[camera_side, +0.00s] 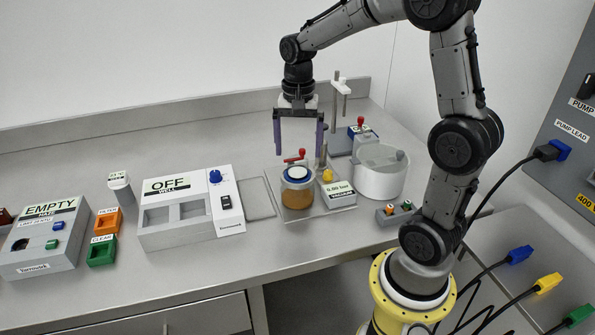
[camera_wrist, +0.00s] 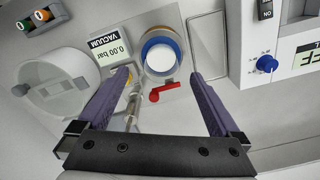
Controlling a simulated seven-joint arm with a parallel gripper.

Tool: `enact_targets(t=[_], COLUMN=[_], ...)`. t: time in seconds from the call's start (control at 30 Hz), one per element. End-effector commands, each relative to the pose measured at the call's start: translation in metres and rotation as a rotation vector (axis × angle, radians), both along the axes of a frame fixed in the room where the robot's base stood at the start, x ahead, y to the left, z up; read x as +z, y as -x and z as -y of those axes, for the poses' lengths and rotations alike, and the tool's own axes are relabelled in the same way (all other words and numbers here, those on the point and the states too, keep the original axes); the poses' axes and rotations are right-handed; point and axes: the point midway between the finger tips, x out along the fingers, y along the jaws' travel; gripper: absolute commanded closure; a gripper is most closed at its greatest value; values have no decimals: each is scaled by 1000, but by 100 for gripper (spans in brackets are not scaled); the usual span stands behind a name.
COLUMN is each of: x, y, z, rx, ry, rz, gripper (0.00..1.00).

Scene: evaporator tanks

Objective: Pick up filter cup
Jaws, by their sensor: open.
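A round cup with a blue rim and white disc inside (camera_side: 297,174), which I take for the filter cup, sits on top of a jar of amber liquid (camera_side: 297,197). The cup also shows in the wrist view (camera_wrist: 160,56), upper middle, beyond my fingertips. My gripper (camera_side: 298,155) is open and empty, fingers pointing down, above the cup and apart from it. In the wrist view its two purple fingers (camera_wrist: 159,76) reach up on either side, with the cup between their lines.
A vacuum gauge reading 0.00 bar (camera_side: 339,189) stands right of the jar. A white round tank (camera_side: 381,178) and a stand (camera_side: 341,110) are close by. An "OFF" well unit (camera_side: 188,210) is on the left. Bare bench lies in front.

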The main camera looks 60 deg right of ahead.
Motion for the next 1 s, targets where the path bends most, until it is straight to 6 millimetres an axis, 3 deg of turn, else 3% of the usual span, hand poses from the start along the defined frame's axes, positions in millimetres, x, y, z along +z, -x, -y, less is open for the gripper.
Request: enact_targets(t=[0.3, 0.6, 1.0], x=[-42, -46, -46], y=[-1, -1, -1], z=[-1, -1, -1], rx=[0, 0, 0], ry=[-1, 0, 0], rz=[-3, 0, 0], gripper=[1, 1, 73])
